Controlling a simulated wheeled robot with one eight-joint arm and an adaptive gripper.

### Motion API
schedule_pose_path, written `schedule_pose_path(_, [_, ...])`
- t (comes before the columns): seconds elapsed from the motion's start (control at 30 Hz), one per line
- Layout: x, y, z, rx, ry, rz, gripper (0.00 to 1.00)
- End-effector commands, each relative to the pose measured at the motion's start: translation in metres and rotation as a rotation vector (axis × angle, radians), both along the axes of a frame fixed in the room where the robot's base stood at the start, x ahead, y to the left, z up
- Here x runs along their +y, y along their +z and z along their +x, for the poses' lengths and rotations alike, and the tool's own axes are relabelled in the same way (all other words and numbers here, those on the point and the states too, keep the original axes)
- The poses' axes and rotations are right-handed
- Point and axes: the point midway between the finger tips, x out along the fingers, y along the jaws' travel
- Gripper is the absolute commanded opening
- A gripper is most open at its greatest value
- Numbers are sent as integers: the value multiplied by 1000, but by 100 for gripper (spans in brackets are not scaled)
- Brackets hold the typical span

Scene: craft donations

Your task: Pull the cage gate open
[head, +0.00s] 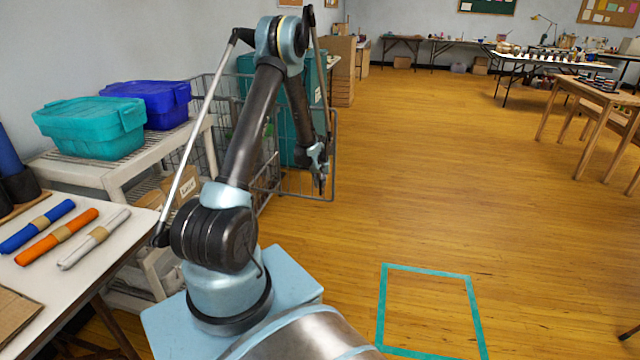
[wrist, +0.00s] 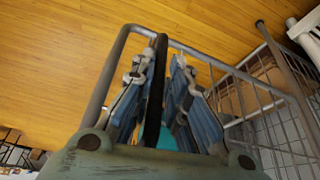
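The cage gate (head: 334,155) is a grey wire-and-tube frame that stands out from the wire cage (head: 207,110) into the room, left of centre in the head view. In the wrist view the gate's tube frame (wrist: 108,80) bends round behind the fingers. My gripper (head: 320,178) is at the gate's outer end. In the wrist view my gripper (wrist: 162,65) has its fingers apart, with a dark upright bar (wrist: 154,100) between them. The bar is nearer the left finger; a gap shows on its right. Whether it touches a finger is unclear.
A shelf cart (head: 110,172) with a teal bin (head: 95,130) and a blue bin (head: 155,103) stands left of the cage. A table with rolled cloths (head: 45,240) is at the near left. A teal floor outline (head: 425,268) lies at right; the floor around it is clear.

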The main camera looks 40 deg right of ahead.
Motion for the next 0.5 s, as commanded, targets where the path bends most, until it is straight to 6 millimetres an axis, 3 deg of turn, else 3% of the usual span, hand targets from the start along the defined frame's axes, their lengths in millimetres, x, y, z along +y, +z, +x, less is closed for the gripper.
schedule_pose_path(0.03, [4,0,7,-8,8,3,20])
schedule_pose_path(0.5, [-2,0,-1,-3,-4,2,20])
